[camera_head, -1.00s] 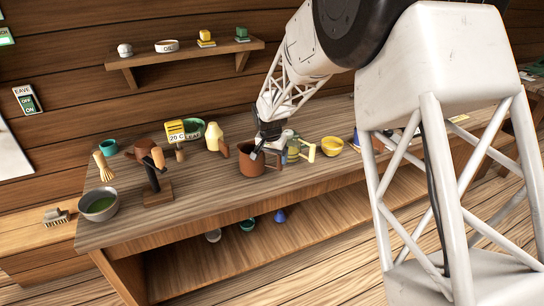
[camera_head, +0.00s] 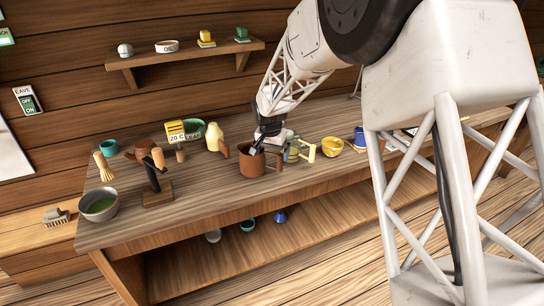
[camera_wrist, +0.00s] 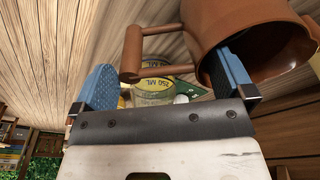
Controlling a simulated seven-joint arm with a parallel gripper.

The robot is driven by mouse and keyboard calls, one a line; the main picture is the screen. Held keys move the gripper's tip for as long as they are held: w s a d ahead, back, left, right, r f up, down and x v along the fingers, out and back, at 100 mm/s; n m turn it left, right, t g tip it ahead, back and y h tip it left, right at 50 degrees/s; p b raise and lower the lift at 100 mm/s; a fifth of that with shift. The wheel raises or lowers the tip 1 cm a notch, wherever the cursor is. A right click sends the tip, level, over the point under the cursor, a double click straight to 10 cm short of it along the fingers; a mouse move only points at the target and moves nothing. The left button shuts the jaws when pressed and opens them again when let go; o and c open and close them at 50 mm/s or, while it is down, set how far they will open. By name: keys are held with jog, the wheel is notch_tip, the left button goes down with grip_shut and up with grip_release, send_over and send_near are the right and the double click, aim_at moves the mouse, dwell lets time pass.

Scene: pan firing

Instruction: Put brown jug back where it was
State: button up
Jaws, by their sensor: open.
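The brown jug (camera_head: 252,164) stands upright near the front edge of the workbench, its handle (camera_head: 280,161) pointing right. My gripper (camera_head: 258,146) is open and above the jug, one fingertip over or in its mouth. In the wrist view the jug (camera_wrist: 240,18) fills the upper right, with its handle (camera_wrist: 131,50) between the spread blue fingers (camera_wrist: 164,64). The right finger overlaps the jug's rim; I cannot tell whether it touches. The left finger is clear of the handle.
Right of the jug are a green-and-yellow measuring cup (camera_head: 292,151) and a yellow bowl (camera_head: 332,147). A cream bottle (camera_head: 213,137) stands behind left. A wooden stand (camera_head: 158,193) and a grey bowl (camera_head: 99,206) are further left. Bench between stand and jug is clear.

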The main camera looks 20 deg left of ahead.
notch_tip(320, 180, up, 10)
jog(key=s, duration=0.1)
jog(key=shift+s, duration=0.2)
jog(key=shift+f, duration=0.1)
dwell(0.4)
jog(key=shift+d, duration=0.1)
dwell(0.4)
jog(key=s+d+r, duration=0.4)
jog(key=s+d, duration=0.1)
jog(key=d, duration=0.5)
jog(key=s+d+r, duration=0.4)
jog(key=d, duration=0.6)
jog(key=s+d+r, duration=0.3)
jog(key=s+d, duration=0.2)
jog(key=d, duration=0.5)
jog(key=s+d+f, duration=0.1)
jog(key=s+d, duration=0.8)
jog(key=s, duration=0.4)
jog(key=s+d+f+t, duration=0.1)
jog(key=s+d+f, duration=0.1)
jog(key=s+d, duration=0.8)
jog(key=s, duration=0.4)
jog(key=shift+f, duration=0.15)
